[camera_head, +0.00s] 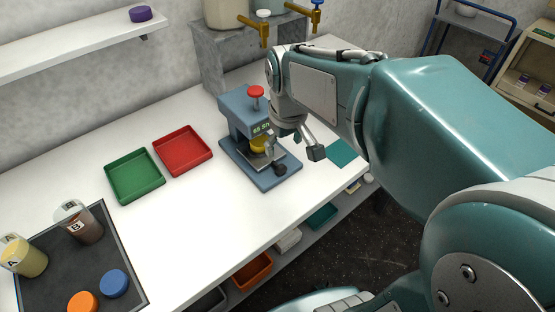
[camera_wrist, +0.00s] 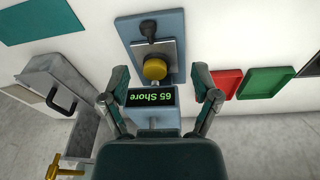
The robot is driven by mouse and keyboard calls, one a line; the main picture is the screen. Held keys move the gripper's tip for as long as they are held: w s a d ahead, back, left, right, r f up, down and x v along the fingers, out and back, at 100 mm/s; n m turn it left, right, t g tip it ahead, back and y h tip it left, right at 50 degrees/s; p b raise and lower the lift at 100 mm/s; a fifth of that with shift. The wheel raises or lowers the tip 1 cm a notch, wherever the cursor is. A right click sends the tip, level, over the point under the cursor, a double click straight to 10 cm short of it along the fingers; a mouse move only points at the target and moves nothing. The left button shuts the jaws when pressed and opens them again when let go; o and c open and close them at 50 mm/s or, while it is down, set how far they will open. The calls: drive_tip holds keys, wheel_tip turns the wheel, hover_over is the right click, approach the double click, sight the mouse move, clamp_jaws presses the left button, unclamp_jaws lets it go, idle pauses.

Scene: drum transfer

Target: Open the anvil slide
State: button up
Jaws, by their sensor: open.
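The blue-grey tester (camera_head: 240,112) stands on the white bench, with a red knob on top and a green display reading 65 Shore. Its anvil slide is a metal plate (camera_wrist: 168,50) with a black knob handle (camera_wrist: 148,28) at its front; the handle also shows in the head view (camera_head: 280,169). A yellow disc (camera_wrist: 155,69) sits on the plate under the tester's head. My gripper (camera_head: 294,150) is open and empty, above and in front of the tester. In the wrist view its fingers (camera_wrist: 161,88) frame the display and disc; the handle lies beyond the fingertips, untouched.
A red tray (camera_head: 183,151) and a green tray (camera_head: 134,176) lie left of the tester. A dark mat (camera_head: 55,262) holds jars A and B and orange and blue lids. A grey stand (camera_head: 208,62) with taps is behind. A teal mat (camera_head: 343,152) lies right.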

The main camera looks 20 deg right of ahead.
drive_tip(key=n+g, duration=0.1)
drive_tip(key=g, duration=0.1)
approach(282, 166)
wheel_tip(282, 166, down, 11)
drive_tip(key=shift+r, duration=0.1)
idle(0.3)
